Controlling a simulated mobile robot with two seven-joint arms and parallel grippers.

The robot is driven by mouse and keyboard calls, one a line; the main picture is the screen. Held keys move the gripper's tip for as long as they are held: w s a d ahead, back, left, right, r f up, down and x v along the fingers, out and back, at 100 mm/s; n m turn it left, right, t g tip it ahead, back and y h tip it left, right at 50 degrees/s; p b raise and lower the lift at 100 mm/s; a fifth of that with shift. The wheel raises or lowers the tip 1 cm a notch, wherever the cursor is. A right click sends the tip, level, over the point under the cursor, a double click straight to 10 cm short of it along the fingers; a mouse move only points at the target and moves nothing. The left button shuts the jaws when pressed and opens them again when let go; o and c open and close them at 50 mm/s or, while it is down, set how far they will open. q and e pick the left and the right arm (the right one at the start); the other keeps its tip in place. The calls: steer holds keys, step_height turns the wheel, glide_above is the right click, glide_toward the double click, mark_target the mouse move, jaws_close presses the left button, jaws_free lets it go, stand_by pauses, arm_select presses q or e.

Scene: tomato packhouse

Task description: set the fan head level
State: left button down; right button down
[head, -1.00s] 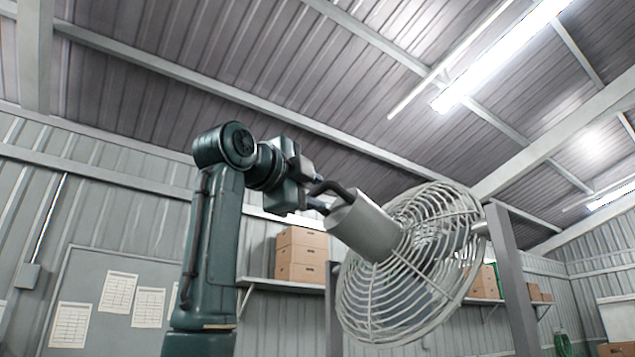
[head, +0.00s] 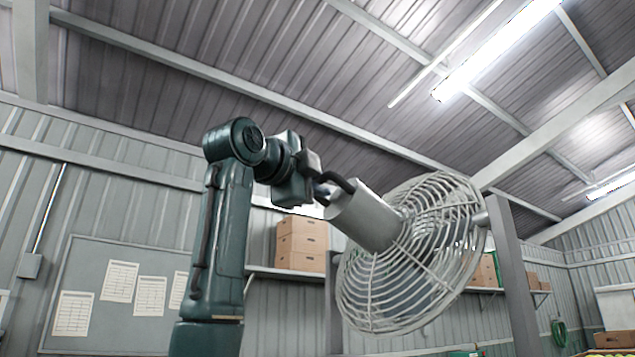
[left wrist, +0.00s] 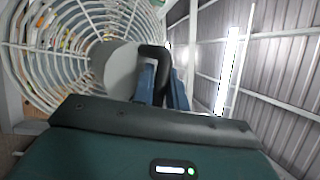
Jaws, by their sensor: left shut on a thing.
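The fan head (head: 415,255) is a pale wire cage with a grey cylindrical motor housing (head: 365,217) at its back, hung between upright posts. It is tilted, with the housing end raised toward the upper left. A dark bent handle (head: 340,183) stands out from the end of the housing. My left gripper (head: 325,190) is shut on this handle. The left wrist view shows the blue fingers (left wrist: 160,85) at the black handle (left wrist: 155,56), with the housing (left wrist: 118,68) and cage (left wrist: 60,50) beside them. My right gripper is not in view.
A grey post (head: 511,270) stands right of the cage. Cardboard boxes (head: 301,243) sit on a wall shelf (head: 285,273) behind the arm. A board with paper sheets (head: 95,255) is at left. A lit tube lamp (head: 495,50) hangs above, with open air below it.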

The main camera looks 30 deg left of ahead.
mark_target(323, 221)
arm_select(q)
steer(key=shift+f, duration=0.1)
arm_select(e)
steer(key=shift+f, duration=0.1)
